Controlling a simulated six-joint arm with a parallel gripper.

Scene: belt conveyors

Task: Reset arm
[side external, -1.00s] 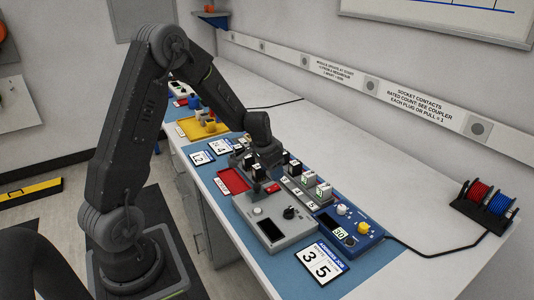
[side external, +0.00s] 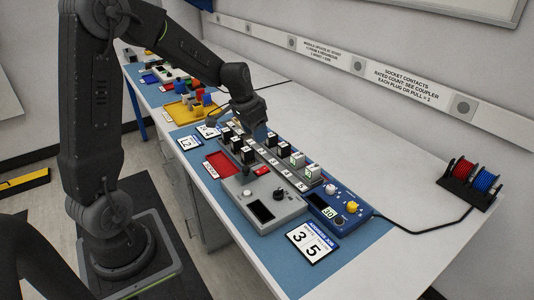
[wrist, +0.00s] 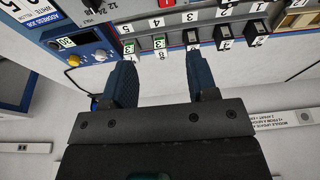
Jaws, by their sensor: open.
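My gripper (side external: 258,130) is above the far side of the numbered module rack (side external: 262,152) in the side view. In the wrist view its two blue fingers (wrist: 162,75) stand apart with nothing between them. Black modules with white labels (side external: 236,128) stand along the rack. Two paler modules with green markings (side external: 297,160) sit at its near end. Several modules also show past the fingertips in the wrist view (wrist: 224,36). My arm reaches over from the left, bent at the elbow.
A grey control box (side external: 262,205), a blue unit with knobs (side external: 336,210), a red tray (side external: 222,164) and a yellow tray (side external: 192,108) share the blue mat. Red and blue cable spools (side external: 472,180) stand at the right. The white bench behind the rack is largely clear.

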